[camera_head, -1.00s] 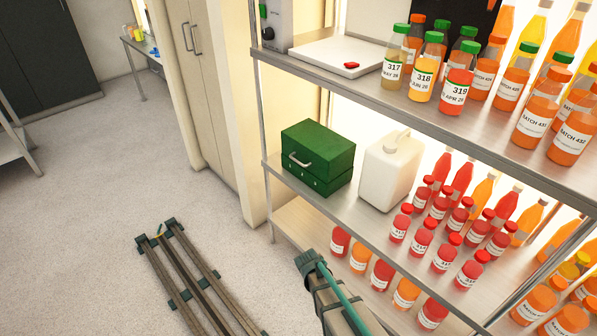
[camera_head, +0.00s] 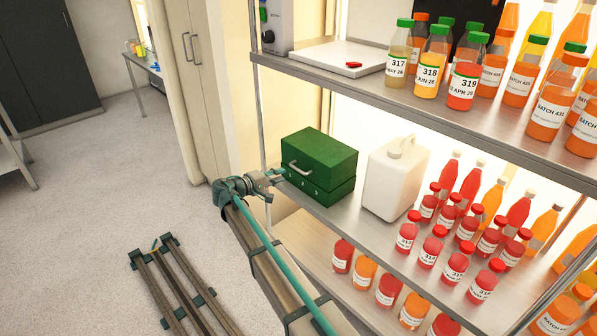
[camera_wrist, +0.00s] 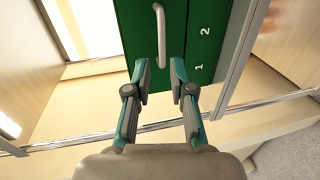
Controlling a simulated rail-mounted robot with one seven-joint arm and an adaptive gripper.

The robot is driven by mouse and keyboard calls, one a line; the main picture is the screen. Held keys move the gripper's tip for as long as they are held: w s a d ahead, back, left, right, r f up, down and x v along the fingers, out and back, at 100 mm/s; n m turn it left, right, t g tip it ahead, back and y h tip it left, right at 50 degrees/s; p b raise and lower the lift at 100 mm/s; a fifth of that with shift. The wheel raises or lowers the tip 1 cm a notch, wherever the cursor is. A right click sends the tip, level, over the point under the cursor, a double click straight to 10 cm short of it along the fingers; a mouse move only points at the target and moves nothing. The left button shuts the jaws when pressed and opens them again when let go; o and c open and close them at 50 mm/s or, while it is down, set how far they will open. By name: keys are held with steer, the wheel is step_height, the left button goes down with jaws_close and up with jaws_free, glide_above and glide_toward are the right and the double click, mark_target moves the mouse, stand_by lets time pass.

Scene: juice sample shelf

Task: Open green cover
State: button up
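A green box stands on the middle shelf, its green cover (camera_head: 325,150) sitting on the lower part (camera_head: 322,194) with a thin seam between them. A metal handle (camera_head: 299,171) is on the cover's front face. My gripper (camera_head: 272,178) is just in front of the box's lower front in the head view. In the wrist view my gripper (camera_wrist: 159,72) is open, its two fingers apart. The cover handle (camera_wrist: 160,34) shows ahead of the gap between the fingertips. Nothing is held. The green front, with numbers 1 and 2 (camera_wrist: 204,48), is partly hidden behind the fingers.
A white jug (camera_head: 393,180) stands close to the box's right. Red bottles (camera_head: 455,265) fill the shelf further right. The upper shelf (camera_head: 440,115) runs above the box. A shelf post (camera_head: 258,120) is at the left. The floor (camera_head: 100,190) to the left is mostly open.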

mark_target(298, 169)
steer(key=p+x, duration=0.1)
steer(key=x, duration=0.9)
steer(key=shift+f, duration=0.1)
jaws_close()
